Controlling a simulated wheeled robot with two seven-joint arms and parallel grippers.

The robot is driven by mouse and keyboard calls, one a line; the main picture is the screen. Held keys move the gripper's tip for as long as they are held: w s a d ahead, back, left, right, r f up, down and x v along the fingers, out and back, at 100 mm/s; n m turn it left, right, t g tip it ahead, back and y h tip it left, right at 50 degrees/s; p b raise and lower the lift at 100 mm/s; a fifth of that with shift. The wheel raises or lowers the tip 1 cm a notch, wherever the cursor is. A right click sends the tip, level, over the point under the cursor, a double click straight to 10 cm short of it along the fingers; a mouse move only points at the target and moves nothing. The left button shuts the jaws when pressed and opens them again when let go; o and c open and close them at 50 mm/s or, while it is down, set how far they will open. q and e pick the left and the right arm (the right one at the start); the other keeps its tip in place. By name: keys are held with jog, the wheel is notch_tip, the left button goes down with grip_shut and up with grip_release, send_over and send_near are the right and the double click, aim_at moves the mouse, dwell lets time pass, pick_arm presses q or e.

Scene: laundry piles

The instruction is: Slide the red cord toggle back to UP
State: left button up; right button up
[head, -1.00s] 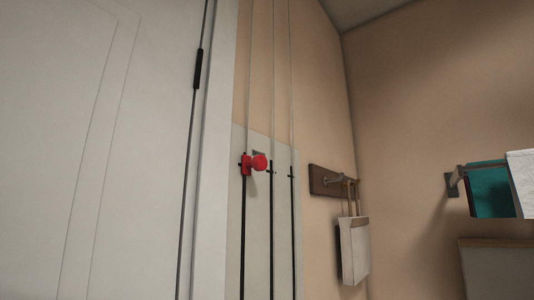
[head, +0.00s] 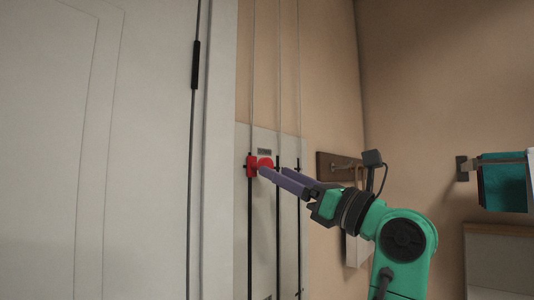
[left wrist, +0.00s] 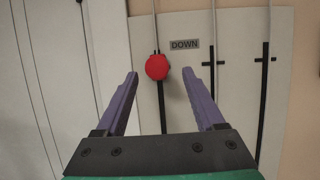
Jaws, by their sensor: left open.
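The red cord toggle (head: 252,166) has a round red knob and sits on the leftmost dark vertical track of a pale wall panel. Its knob also shows in the left wrist view (left wrist: 157,67), beside a grey label reading DOWN (left wrist: 185,44). My left gripper (head: 273,171) is open, with its purple fingers pointing at the knob. In the left wrist view the knob appears between the two fingertips, near their ends. I cannot tell whether the fingers touch it. In the head view the fingers partly cover the knob. My right gripper is not in view.
Two more dark tracks with cords (left wrist: 213,63) run to the right of the toggle. A white door (head: 90,150) stands to the left.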

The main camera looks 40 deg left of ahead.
aim_at(268, 166)
pick_arm(q)
jog(key=x, duration=0.2)
jog(key=p+x, duration=0.1)
jog(key=x, duration=0.1)
jog(key=shift+s+d+r, duration=0.15)
jog(key=shift+s+r, duration=0.1)
jog(key=shift+s, duration=0.1)
jog(key=shift+w+a, duration=0.1)
jog(key=shift+a, duration=0.3)
jog(key=shift+w, duration=0.2)
jog(key=shift+s+d, duration=0.1)
jog(key=shift+s, duration=0.05)
grip_shut()
